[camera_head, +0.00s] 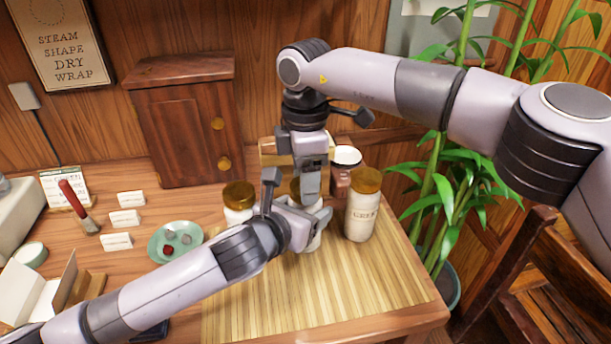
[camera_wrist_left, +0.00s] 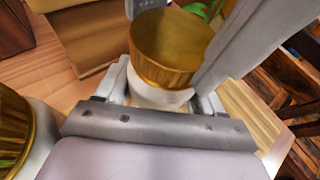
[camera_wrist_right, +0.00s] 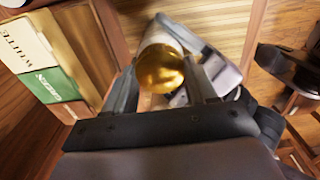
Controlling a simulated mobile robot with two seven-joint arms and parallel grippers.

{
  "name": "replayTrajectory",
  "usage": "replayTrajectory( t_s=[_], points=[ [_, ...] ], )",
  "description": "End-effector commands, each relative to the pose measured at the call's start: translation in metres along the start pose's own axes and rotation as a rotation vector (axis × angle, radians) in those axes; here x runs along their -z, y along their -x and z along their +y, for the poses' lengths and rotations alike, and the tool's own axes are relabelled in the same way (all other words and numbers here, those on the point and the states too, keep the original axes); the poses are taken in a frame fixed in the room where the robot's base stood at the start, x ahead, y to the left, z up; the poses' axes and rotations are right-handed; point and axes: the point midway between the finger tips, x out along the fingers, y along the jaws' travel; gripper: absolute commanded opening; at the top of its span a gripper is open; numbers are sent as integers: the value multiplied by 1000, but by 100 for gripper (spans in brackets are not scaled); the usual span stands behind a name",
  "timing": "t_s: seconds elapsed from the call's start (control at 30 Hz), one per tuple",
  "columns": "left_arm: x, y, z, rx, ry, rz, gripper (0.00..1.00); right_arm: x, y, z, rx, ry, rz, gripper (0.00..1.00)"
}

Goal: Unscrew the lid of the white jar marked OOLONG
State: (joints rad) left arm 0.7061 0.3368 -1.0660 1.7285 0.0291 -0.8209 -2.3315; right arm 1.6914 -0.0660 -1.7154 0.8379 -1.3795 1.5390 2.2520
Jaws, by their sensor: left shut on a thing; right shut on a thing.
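A white jar (camera_head: 313,241) with a gold lid stands on the bamboo mat (camera_head: 345,290), between two similar jars. Its label is hidden, so I cannot read OOLONG on it. My left gripper (camera_head: 308,226) comes from the left and is shut on the white jar body (camera_wrist_left: 150,92), below the lid (camera_wrist_left: 172,48). My right gripper (camera_head: 309,188) reaches down from above and is shut on the gold lid, which shows between its fingers in the right wrist view (camera_wrist_right: 160,69). The jar looks upright. I cannot tell whether the lid has turned.
A gold-lidded jar marked GREEN (camera_head: 361,212) stands close on the right; another gold-lidded jar (camera_head: 238,197) stands close on the left. A dark jar (camera_head: 342,180) and a wooden box (camera_head: 272,152) are behind. A green dish (camera_head: 160,241) lies left. The front mat is clear.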

Motion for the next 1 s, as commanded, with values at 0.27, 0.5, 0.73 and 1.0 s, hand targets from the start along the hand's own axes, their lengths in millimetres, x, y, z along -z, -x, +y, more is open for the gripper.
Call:
replayTrajectory(
  t_s=[0.27, 0.5, 0.73, 1.0],
  points=[
    [1, 0, 0, 1, -1, 2, 0, 0, 0, 0, 0, 453, 1, 20],
    [1, 0, 0, 1, -1, 1, 0, 0, 1, 0, -1, 847, 2, 20],
    [1, 0, 0, 1, -1, 1, 0, 1, 1, 0, -1, 1223, 1, 20],
    [1, 0, 0, 1, -1, 1, 0, 1, 1, 0, -1, 1664, 2, 20]
  ],
)
